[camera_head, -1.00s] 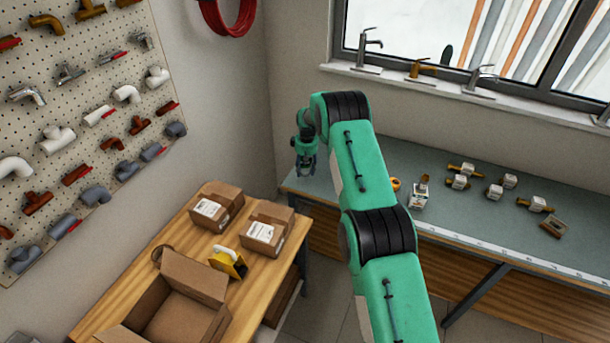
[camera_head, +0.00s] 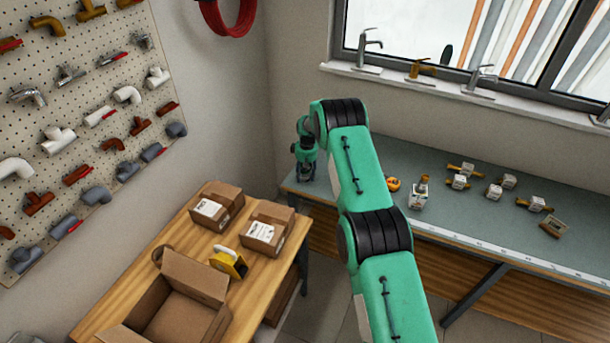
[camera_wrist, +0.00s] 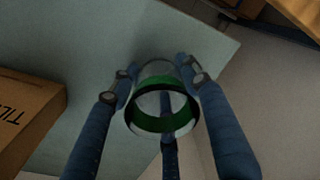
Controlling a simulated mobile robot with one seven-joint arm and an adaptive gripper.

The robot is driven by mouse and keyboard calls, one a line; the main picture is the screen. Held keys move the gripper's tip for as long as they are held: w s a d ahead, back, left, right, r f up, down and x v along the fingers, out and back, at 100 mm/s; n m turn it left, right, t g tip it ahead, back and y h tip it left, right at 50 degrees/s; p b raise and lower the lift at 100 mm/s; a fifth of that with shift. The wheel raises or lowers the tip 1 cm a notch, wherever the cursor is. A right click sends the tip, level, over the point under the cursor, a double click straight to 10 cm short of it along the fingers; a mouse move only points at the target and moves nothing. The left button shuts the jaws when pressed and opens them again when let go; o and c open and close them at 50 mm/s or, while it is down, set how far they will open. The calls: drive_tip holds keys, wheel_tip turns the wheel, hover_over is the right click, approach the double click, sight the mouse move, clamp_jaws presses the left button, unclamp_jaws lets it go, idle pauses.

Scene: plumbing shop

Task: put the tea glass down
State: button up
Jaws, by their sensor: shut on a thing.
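The tea glass (camera_wrist: 158,122) shows in the wrist view as a clear round glass with a green band, seen from its open end. My gripper (camera_wrist: 160,85) is shut on it, with blue fingers on both sides and one more finger below. In the head view my gripper (camera_head: 305,172) is over the left end of the grey-green workbench (camera_head: 345,155), low near its surface. The glass is too small to make out there. I cannot tell whether the glass touches the bench.
A cardboard box (camera_wrist: 28,115) stands near the glass at the left of the wrist view. A wooden table (camera_head: 285,255) with cartons stands in front.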

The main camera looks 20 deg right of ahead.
drive_tip(key=shift+f, duration=0.15)
drive_tip(key=o, duration=1.2)
drive_tip(key=shift+r, duration=0.2)
wheel_tip(320, 180, up, 12)
drive_tip(key=b, duration=0.1)
drive_tip(key=shift+s+d, duration=0.15)
drive_tip(key=shift+s, duration=0.2)
